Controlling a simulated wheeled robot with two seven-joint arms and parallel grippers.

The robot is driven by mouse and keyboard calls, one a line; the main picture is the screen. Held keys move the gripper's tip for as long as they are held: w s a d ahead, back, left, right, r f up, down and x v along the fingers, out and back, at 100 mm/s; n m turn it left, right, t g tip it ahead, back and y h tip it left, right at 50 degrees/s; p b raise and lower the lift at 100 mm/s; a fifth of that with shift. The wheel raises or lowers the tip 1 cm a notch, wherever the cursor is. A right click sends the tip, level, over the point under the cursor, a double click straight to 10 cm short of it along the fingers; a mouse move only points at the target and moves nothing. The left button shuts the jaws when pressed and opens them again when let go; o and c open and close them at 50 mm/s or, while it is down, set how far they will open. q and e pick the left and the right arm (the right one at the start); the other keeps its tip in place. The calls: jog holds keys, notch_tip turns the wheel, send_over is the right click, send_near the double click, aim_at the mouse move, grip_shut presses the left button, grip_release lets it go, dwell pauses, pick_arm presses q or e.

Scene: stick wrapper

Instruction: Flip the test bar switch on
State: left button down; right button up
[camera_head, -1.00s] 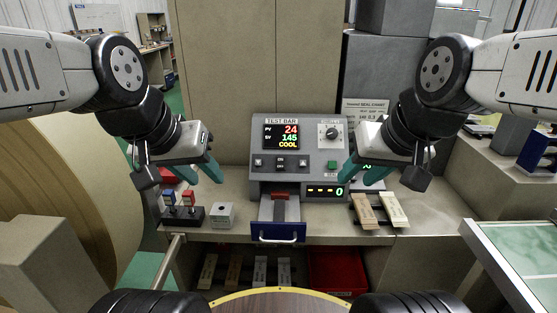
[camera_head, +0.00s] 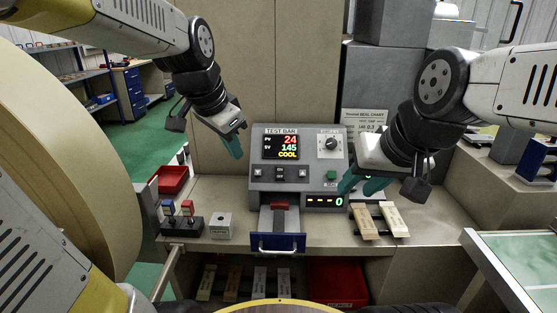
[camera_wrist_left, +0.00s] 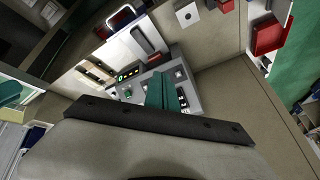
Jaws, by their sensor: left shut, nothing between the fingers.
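The grey TEST BAR machine (camera_head: 270,187) stands on the bench. Its display (camera_head: 281,147) reads 24, 145 and COOL. Below the display is a row of small switches, with a middle switch (camera_head: 280,174) between two others; I cannot read their positions. My left gripper (camera_head: 233,147) is shut and empty, just left of the machine's upper left side, fingers pointing down. In the left wrist view its teal fingers (camera_wrist_left: 162,92) lie together in front of the machine's panel (camera_wrist_left: 188,84), partly hiding it. My right gripper (camera_head: 360,187) is open at the machine's right side.
A dial (camera_head: 331,144) and green button (camera_head: 331,175) are on the panel's right. A blue-fronted drawer (camera_head: 277,242) juts out below. Wooden sticks (camera_head: 364,222) lie right.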

pick_arm(q)
jog(key=w+d+f+m+h, duration=0.1)
jog(key=w+d+m, duration=0.2)
jog(key=w, duration=0.3)
jog(key=w+d+f+m+g, duration=0.1)
jog(key=w+d+f+m, duration=0.1)
jog(key=w+m, duration=0.3)
jog(key=shift+w+d+f+m+h, duration=0.3)
jog(key=shift+w+d+h, duration=0.15)
jog(key=shift+w, duration=0.4)
send_near(282, 171)
notch_tip(282, 171, down, 3)
jog(key=s+d, duration=0.2)
jog(key=w, duration=0.1)
jog(key=w+f, duration=0.1)
jog(key=shift+w+f, duration=0.2)
jog(key=shift+w, duration=0.15)
jog(key=shift+w+f, duration=0.35)
jog(key=shift+w, duration=0.3)
